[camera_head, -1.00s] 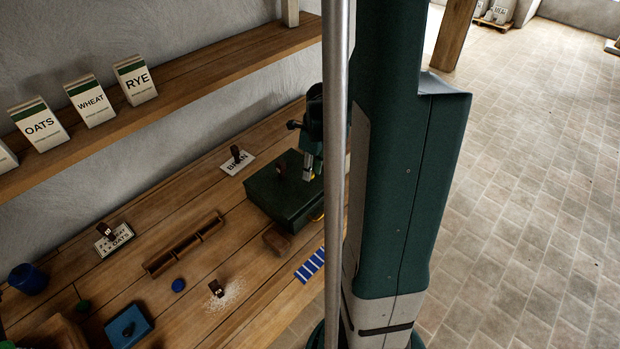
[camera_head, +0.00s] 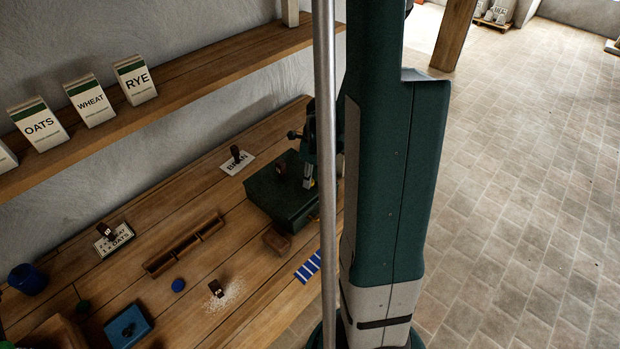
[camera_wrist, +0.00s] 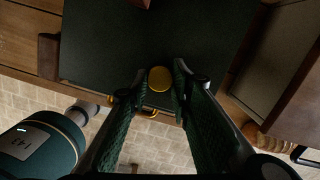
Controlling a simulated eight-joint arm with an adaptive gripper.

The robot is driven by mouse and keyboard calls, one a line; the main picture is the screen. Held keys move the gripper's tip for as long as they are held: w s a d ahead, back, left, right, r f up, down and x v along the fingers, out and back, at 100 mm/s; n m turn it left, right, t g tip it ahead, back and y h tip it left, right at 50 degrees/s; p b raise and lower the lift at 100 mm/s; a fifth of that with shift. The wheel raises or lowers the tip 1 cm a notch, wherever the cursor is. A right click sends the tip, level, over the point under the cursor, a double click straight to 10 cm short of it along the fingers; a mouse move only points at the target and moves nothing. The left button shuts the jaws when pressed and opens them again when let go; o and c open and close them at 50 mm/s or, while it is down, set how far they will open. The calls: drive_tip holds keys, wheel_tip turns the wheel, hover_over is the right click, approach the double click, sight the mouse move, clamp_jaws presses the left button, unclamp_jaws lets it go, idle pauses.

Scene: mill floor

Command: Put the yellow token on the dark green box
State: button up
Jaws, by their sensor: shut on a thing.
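The yellow token (camera_wrist: 160,78) is a flat round disc held between my fingertips in the wrist view. My gripper (camera_wrist: 158,82) is shut on it. The dark green box (camera_wrist: 125,40) lies beneath the token and the fingertips, near the box's edge with the brass handle. I cannot tell whether the token touches the lid. In the head view the box (camera_head: 268,200) stands at the right end of the bench, and my gripper (camera_head: 308,182) is over its right part, partly hidden by my pole and arm. The token is not clear there.
A brown stamp (camera_head: 281,171) stands on the box lid. A small wooden block (camera_head: 277,240) is beside the box, near a blue-striped card (camera_head: 308,267). A BRAN card (camera_head: 237,163) with a stamp lies behind. A wooden tray (camera_head: 185,246) lies left, with free bench around it.

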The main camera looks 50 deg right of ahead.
sight(314, 182)
drive_tip(key=shift+f, duration=0.15)
drive_tip(key=shift+o, duration=1.2)
drive_tip(key=o, duration=0.5)
drive_tip(key=shift+c, duration=0.2)
drive_tip(key=shift+r, duration=0.25)
wheel_tip(314, 182, up, 12)
drive_tip(key=s, duration=0.1)
drive_tip(key=shift+s+d+f, duration=0.15)
drive_tip(key=shift+s+d, duration=0.05)
drive_tip(key=shift+d, duration=0.05)
